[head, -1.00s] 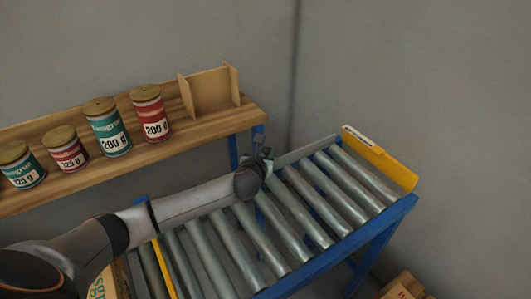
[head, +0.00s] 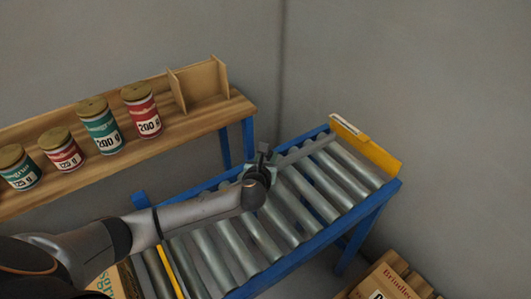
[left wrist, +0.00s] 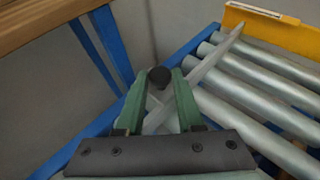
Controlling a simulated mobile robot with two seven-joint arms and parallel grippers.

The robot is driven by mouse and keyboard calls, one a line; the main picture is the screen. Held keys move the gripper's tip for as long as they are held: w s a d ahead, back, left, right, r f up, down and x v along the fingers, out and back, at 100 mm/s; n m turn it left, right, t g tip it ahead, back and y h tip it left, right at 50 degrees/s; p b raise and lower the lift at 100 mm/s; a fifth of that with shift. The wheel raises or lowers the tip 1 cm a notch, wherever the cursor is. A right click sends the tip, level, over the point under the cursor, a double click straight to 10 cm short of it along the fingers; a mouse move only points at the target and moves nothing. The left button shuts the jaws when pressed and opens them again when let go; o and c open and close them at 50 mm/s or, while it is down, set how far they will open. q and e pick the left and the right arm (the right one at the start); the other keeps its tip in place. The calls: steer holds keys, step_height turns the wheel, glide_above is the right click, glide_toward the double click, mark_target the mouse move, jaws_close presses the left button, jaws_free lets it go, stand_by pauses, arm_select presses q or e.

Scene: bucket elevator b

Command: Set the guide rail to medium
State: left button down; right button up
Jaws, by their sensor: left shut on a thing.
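The guide rail (head: 306,150) is a grey bar running along the far side of the roller conveyor, over the roller ends. Blue frame shows on its far side. In the left wrist view the rail (left wrist: 213,62) runs from the yellow end plate down to my gripper. My left gripper (head: 262,155) is at the rail's near end. In the left wrist view its green fingers (left wrist: 159,82) are shut around a black round knob (left wrist: 158,76). The rail part below the knob is partly hidden by the fingers. My right gripper is not in view.
The roller conveyor (head: 240,240) has a blue frame and a yellow end plate (head: 365,146) with a white label. A wooden shelf (head: 200,120) behind holds several red and green cans and a wooden divider (head: 198,85). A carton (head: 385,285) stands at the bottom right.

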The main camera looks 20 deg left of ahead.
arm_select(q)
steer(key=c, duration=0.5)
jaws_free()
steer(key=shift+c, duration=0.2)
steer(key=p+v, duration=0.2)
steer(key=v, duration=1)
steer(key=shift+s, duration=0.25)
